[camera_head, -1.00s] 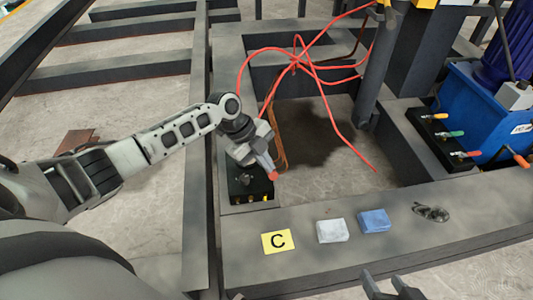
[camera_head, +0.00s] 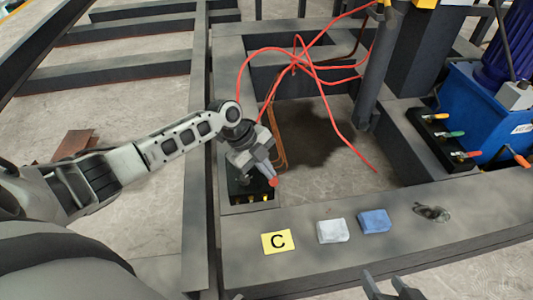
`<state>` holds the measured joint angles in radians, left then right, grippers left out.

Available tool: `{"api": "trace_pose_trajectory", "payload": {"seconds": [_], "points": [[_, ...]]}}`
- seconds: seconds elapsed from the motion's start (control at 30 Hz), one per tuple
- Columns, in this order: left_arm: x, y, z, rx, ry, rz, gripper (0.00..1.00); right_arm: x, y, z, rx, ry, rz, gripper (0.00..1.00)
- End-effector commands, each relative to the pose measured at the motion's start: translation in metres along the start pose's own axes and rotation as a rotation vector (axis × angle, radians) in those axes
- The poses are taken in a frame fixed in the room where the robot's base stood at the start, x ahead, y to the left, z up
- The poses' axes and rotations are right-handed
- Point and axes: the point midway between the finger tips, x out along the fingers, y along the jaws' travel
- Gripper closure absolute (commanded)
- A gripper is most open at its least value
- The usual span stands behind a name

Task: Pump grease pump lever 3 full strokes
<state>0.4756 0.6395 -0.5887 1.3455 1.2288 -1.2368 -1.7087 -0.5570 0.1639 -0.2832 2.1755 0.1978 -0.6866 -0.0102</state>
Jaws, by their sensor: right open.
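The grease pump (camera_head: 240,196) is a dark box with small brass-coloured fittings, on the grey steel frame left of centre. Its lever shows as a red tip (camera_head: 273,181) sticking out just past the fingers of my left gripper (camera_head: 266,170). The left fingers look closed around the lever, with the gripper above the pump. The rest of the lever and part of the pump are hidden behind the gripper. My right gripper (camera_head: 394,286) is at the bottom edge, its two dark fingers apart and empty.
Red hoses (camera_head: 322,88) hang over the opening. A blue tank (camera_head: 478,112) with a valve block stands right.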

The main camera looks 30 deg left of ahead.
Motion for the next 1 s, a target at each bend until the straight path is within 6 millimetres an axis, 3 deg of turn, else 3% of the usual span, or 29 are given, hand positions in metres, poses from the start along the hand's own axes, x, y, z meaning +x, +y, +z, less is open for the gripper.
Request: {"api": "trace_pose_trajectory", "payload": {"seconds": [1.0], "points": [[0.021,0.013,-0.001,0.0,0.0,0.0,1.0,0.005,0.002,0.006,0.0,-0.001,0.0,0.49]]}}
